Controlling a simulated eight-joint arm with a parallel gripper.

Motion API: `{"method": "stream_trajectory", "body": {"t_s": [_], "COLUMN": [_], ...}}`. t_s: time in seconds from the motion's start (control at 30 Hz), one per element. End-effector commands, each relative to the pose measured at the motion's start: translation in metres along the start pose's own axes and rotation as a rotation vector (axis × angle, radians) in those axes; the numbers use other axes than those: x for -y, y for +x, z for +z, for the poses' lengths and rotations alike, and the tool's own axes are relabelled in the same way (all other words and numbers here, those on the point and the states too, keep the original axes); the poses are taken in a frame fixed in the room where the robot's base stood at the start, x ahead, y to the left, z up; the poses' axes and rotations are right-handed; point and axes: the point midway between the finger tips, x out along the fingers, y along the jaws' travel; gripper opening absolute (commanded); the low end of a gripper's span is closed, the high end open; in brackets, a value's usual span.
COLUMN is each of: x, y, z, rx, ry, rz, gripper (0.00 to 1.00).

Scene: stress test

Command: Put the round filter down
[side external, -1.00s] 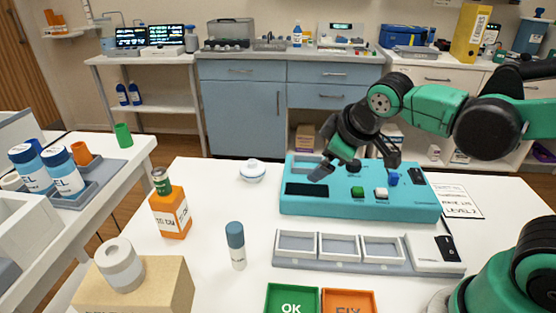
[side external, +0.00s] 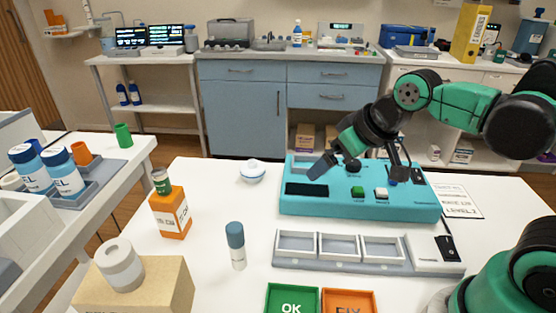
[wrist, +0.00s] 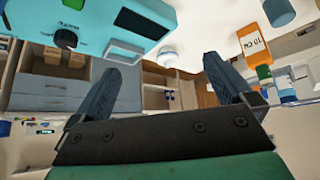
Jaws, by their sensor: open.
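A white, round, low piece with a knob-like top (side external: 252,171) sits on the white table, left of the teal device; it may be the round filter, but I cannot tell for sure. In the wrist view the white round piece (wrist: 167,53) shows beyond the fingertips, apart from them. My gripper (side external: 358,171) hangs over the teal device (side external: 330,205). In the wrist view my gripper (wrist: 168,58) has its two fingers spread wide with nothing between them.
A grey tray with three square compartments (side external: 340,266) lies in front of the device. Green OK (side external: 291,290) and orange (side external: 347,293) bins stand at the front edge.

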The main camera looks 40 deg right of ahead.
Motion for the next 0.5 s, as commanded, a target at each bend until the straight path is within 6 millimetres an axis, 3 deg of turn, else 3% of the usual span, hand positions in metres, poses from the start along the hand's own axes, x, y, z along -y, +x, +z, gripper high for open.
{"method": "stream_trajectory", "body": {"t_s": [0.27,0.5], "x": [-0.001,-0.003], "y": [0.029,0.084], "z": [-0.069,-0.112], "rx": [0.075,0.131], "ry": [-0.123,-0.236], "rz": [-0.054,-0.116], "gripper": [1.0,1.0]}}
